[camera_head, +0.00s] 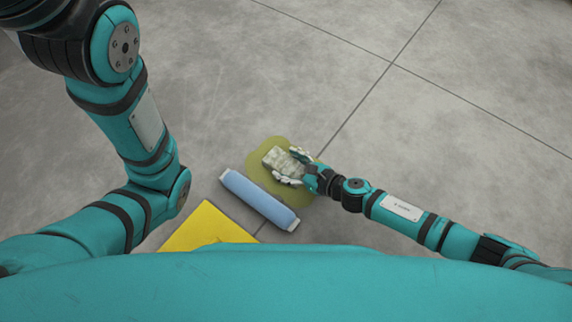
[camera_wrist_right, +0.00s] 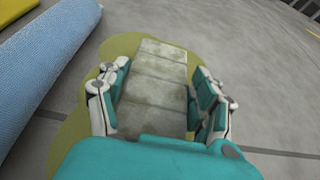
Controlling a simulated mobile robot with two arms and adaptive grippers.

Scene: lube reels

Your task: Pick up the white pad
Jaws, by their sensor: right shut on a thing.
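The white pad (camera_head: 276,156) is a pale, grey-stained, segmented block over a yellow-green puddle on the floor. My right gripper (camera_head: 293,165) is shut on its near end in the head view. In the right wrist view the pad (camera_wrist_right: 159,72) lies lengthwise between the two fingers of my right gripper (camera_wrist_right: 163,95), one finger along each side. I cannot tell whether the pad touches the floor or is lifted. My left arm comes in from the left in the head view, but its gripper is not in view.
A blue roll (camera_head: 258,199) with white ends lies beside the puddle (camera_head: 257,170); it also shows at left in the right wrist view (camera_wrist_right: 45,70). A yellow flat thing (camera_head: 205,228) lies nearer my body. The grey concrete floor (camera_head: 440,100) beyond is clear.

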